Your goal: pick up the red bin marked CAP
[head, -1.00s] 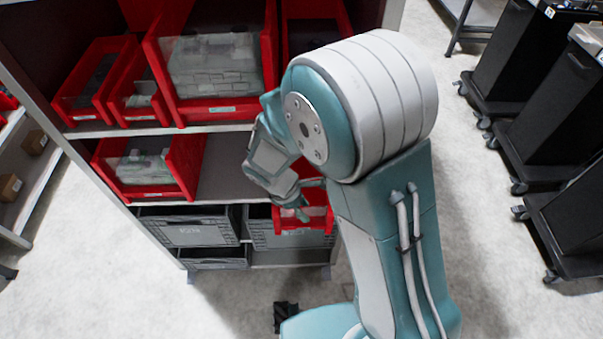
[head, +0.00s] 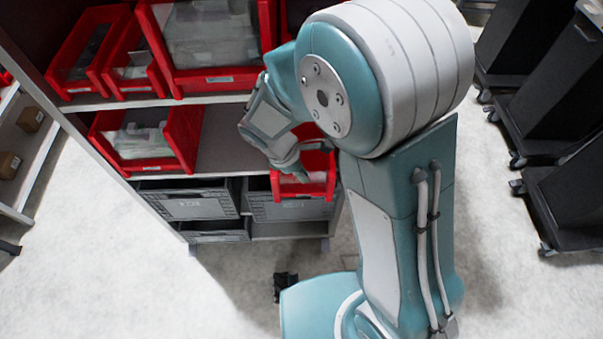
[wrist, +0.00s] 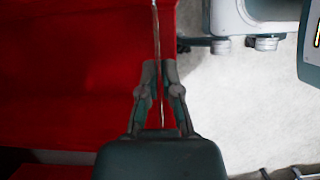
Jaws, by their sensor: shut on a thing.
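A red bin (head: 318,183) is at the right end of the middle shelf in the head view, partly hidden behind my arm. My gripper (head: 300,170) is at its left side. In the wrist view my gripper (wrist: 160,68) is shut on a thin upright wall of the red bin (wrist: 70,75), one finger on each side of the wall. The bin fills the left of that view, and pale floor shows to the right. I cannot read any marking on the bin, so CAP is not confirmed.
Another red bin (head: 146,140) stands at the left of the middle shelf (head: 228,152), with bare shelf beside it. Several red bins fill the shelf above. Grey crates (head: 188,203) sit below. Black carts (head: 560,130) stand at the right; floor in front is mostly clear.

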